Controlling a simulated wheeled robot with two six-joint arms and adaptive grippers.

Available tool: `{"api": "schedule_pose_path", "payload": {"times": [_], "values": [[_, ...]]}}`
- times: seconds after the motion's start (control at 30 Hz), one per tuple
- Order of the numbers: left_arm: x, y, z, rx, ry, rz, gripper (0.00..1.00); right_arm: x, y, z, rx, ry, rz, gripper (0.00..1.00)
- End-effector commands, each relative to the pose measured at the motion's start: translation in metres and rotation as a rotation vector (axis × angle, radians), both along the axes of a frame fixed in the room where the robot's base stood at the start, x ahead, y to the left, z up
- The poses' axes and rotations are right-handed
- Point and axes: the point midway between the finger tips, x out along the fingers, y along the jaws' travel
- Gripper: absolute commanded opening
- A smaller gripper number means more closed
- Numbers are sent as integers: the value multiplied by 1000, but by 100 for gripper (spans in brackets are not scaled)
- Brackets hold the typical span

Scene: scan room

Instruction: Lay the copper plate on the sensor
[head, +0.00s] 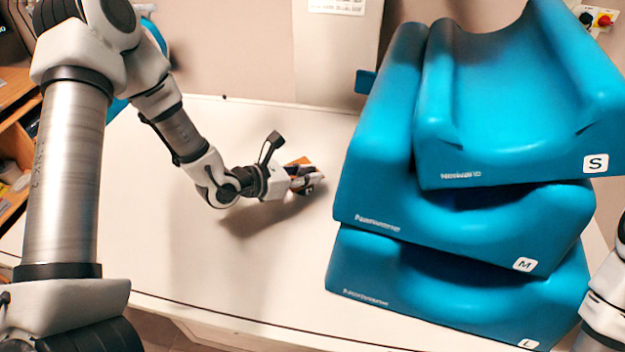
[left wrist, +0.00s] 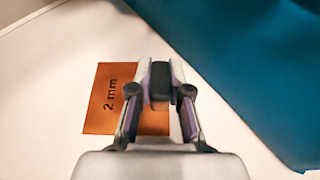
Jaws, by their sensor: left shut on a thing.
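The copper plate (head: 301,161) is a small orange sheet, mostly hidden behind my left gripper (head: 316,180) in the head view. In the left wrist view the plate (left wrist: 98,115) shows its "2 mm" label to the left of the fingers. The left gripper (left wrist: 160,88) is shut, with a dark block between its fingertips over the plate; I cannot tell whether this block is part of the plate. It is low over the white table, left of the blue cushions. I cannot make out a sensor. My right gripper is out of view.
A stack of blue foam cushions marked S (head: 510,130), M (head: 450,230) and L (head: 450,305) stands close to the right of my left gripper. The white table (head: 200,270) is clear to the left and front. A wooden shelf (head: 14,150) stands at far left.

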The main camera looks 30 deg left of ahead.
Motion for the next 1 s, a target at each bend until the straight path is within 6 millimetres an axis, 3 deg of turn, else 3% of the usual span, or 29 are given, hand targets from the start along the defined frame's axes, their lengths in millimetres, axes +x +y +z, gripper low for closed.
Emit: {"api": "schedule_pose_path", "payload": {"times": [0.13, 0.4, 0.73, 0.77, 0.8, 0.83, 1.0], "values": [[20, -1, -2, 2, 0, -1, 0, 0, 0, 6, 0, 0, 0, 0], [21, -1, -37, -1, 2, 0, 0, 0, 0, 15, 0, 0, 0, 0], [21, -1, -42, -1, 0, 0, 0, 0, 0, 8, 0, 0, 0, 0], [21, -1, -41, -1, 0, 0, 25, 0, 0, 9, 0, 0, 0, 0], [21, -1, -41, -1, 0, 0, 39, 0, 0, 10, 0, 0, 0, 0], [21, -1, -41, -1, 0, 0, 43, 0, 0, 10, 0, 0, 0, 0], [20, 0, -41, -1, 2, 1, 43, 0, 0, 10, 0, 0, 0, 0]]}}
